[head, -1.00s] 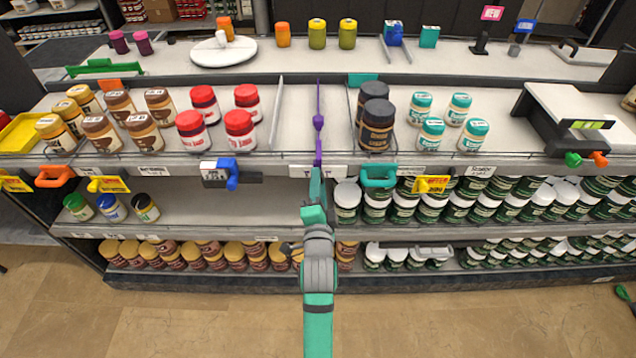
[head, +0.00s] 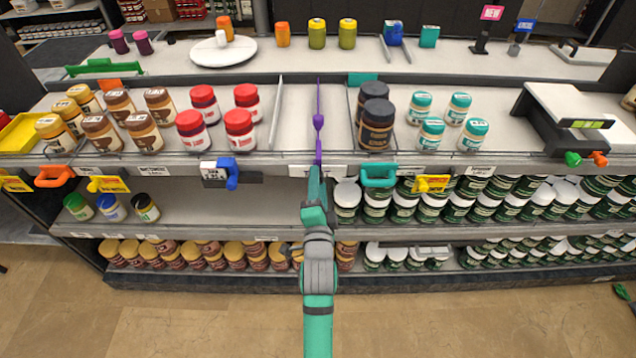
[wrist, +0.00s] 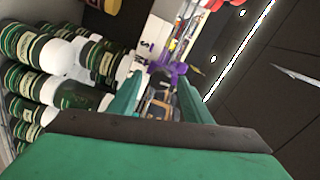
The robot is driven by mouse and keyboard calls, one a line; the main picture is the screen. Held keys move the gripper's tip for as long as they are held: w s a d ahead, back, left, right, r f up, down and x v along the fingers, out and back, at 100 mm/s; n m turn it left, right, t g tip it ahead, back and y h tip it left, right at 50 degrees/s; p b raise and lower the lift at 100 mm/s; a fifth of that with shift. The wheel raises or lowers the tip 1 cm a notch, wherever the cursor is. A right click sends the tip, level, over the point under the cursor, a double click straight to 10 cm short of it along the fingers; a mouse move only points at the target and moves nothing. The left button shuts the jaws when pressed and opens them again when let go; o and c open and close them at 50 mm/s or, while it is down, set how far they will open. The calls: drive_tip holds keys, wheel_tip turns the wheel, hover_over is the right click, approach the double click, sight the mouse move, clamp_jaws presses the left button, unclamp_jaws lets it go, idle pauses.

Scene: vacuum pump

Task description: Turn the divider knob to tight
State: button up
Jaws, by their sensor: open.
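The purple divider (head: 318,122) stands upright on the upper shelf, with a rounded knob part-way along it and its lower end at the shelf's front edge. My gripper (head: 317,172) is at that front edge, just below the divider's lower end. In the wrist view, my gripper (wrist: 160,88) is open, with its two green fingers apart. A purple part of the divider (wrist: 172,69) shows just beyond the fingertips, with no visible grip on it. I cannot tell whether a finger touches it. Some of the divider's lower end is hidden behind my gripper.
Red-lidded jars (head: 240,130) stand left of the divider and black jars (head: 377,125) right of it. A teal clip (head: 379,176) hangs on the shelf edge just to the right. White-lidded jars (wrist: 67,58) crowd the left of the wrist view.

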drive_tip(key=s, duration=1)
drive_tip(key=shift+s, duration=0.2)
drive_tip(key=shift+f, duration=0.1)
